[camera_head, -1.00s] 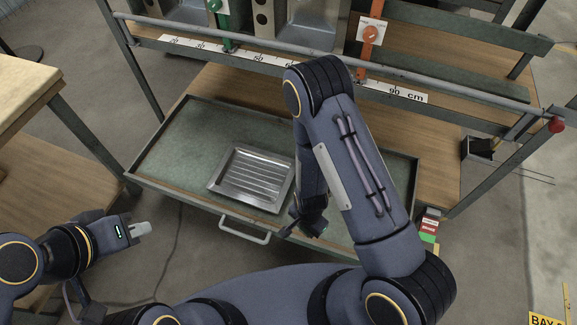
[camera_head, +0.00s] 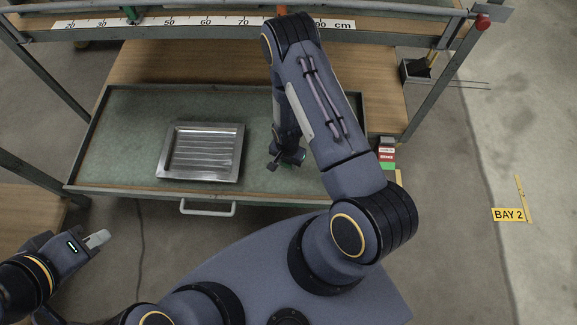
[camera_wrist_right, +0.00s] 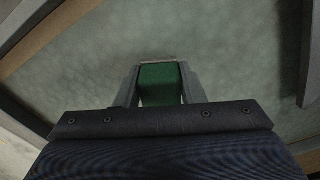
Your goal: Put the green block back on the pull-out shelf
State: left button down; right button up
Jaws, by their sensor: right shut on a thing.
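The green block (camera_wrist_right: 160,84) is between the fingers of my right gripper (camera_wrist_right: 160,80) in the right wrist view, with the green shelf surface behind it. In the head view my right gripper (camera_head: 289,160) hangs over the right part of the pull-out shelf (camera_head: 120,135); a bit of green shows at its fingers. Whether the block touches the shelf, I cannot tell. My left gripper (camera_head: 97,239) is at the lower left, away from the shelf; its fingers look close together, but the gap is unclear.
A metal ribbed tray (camera_head: 200,152) sits on the shelf left of my right gripper. The shelf has a front handle (camera_head: 208,208). Small coloured boxes (camera_head: 387,153) stand by its right edge. A dark bin (camera_head: 415,74) hangs by the right post. The shelf's left part is bare.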

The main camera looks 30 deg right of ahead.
aim_at(289, 166)
jog(key=shift+w+d+f, duration=0.15)
jog(key=shift+d+f, duration=0.05)
jog(key=shift+f, duration=0.2)
notch_tip(289, 166, down, 3)
jog(key=shift+d+f+b, duration=0.1)
jog(key=shift+f+b, duration=0.05)
jog(key=shift+b, duration=0.65)
jog(key=shift+f, duration=0.1)
jog(key=o, duration=1)
